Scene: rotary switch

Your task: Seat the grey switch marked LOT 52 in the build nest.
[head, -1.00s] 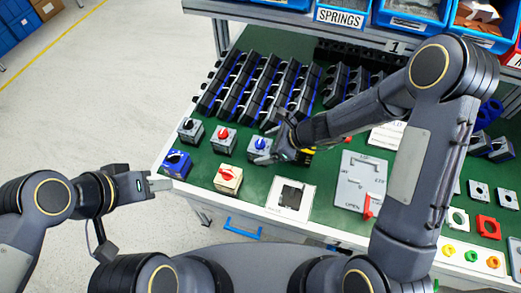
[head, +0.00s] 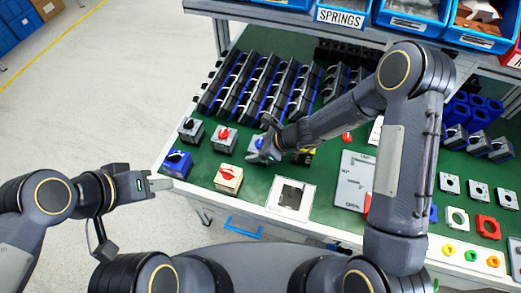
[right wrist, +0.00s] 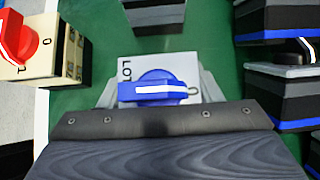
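The grey switch (head: 256,145) with a blue knob stands on the green bench. In the right wrist view the switch (right wrist: 127,92) shows "LOT" on its top face; the number is hidden behind the knob. My right gripper (head: 264,148) is low over it, and in the right wrist view its two pale fingers (right wrist: 160,92) stand on either side of it. I cannot tell whether they press on it. The likely build nest is a white plate (head: 277,203) with a dark square opening, empty, nearer the front edge. My left gripper (head: 160,184) is empty, off the bench's left corner.
Close by are a cream switch with a red knob (head: 228,179), a grey one with a red knob (head: 224,139) and a blue switch (head: 177,163). Rows of dark switches (head: 250,85) stand behind. A grey plate (head: 353,182) lies right of the nest.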

